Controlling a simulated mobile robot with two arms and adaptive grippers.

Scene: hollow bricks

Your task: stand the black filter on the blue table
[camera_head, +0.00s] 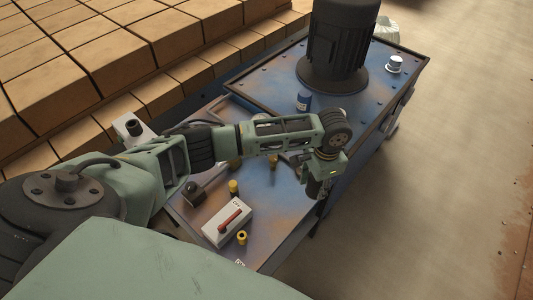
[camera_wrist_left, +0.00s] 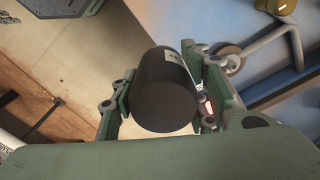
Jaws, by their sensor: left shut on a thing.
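The black filter (camera_wrist_left: 167,92) is a dark cylinder between the fingers of my left gripper (camera_wrist_left: 160,105) in the left wrist view. The gripper is shut on it. In the head view my left gripper (camera_head: 318,183) points down near the right edge of the blue table (camera_head: 262,200), with the dark filter only partly visible below it. In the wrist view the blue table (camera_wrist_left: 250,55) lies to the right of the filter, and the floor shows behind and left of it. My right gripper is not in view.
A grey box with a red handle (camera_head: 228,222) and several yellow-topped parts (camera_head: 234,187) stand on the table. Behind is a raised blue cabinet top with a large black motor (camera_head: 337,45), a blue can (camera_head: 304,101) and a white-and-blue part (camera_head: 395,64). Stacked bricks (camera_head: 90,55) fill the left.

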